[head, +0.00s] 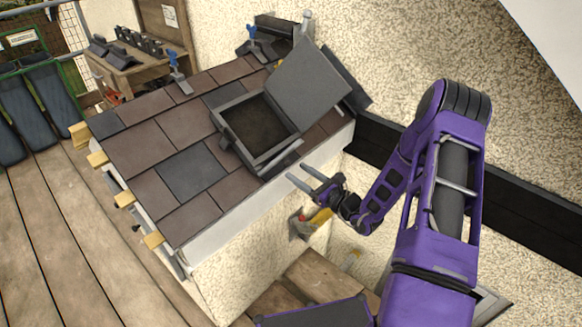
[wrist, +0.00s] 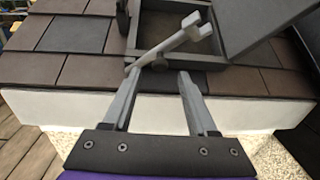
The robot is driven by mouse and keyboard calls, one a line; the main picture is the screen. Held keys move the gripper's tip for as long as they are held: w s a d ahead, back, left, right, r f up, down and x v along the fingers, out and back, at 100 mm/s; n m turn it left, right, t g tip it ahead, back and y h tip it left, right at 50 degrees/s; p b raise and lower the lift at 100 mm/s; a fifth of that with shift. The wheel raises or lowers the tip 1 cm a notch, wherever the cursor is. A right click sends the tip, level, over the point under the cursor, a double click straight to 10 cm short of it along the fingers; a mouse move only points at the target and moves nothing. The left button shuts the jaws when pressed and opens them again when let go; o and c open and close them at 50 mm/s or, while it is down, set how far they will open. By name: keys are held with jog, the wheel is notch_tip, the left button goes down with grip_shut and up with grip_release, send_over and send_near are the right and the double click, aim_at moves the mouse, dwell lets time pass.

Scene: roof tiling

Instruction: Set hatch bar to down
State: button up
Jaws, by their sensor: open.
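The hatch (head: 255,130) is a dark grey square frame set in the tiled roof. Its lid (head: 310,85) stands open, tilted back to the right. The hatch bar (head: 280,160) is a light grey bar at the frame's near edge. In the wrist view the bar (wrist: 175,42) slants from lower left up to a blocky end at upper right, by a dark round knob. My gripper (head: 298,173) is open and empty, just in front of the roof's eave edge near the bar. In the wrist view its fingertips (wrist: 159,74) point at the bar's lower part; contact cannot be told.
Brown and grey tiles (head: 150,145) cover the roof around the hatch. Blue-handled clamps (head: 178,72) stand along the upper roof edge. A workbench (head: 130,60) stands at the back left. A yellow-and-red tool (head: 316,217) sits below the eave.

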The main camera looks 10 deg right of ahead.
jog(key=shift+x, duration=2)
grip_shut()
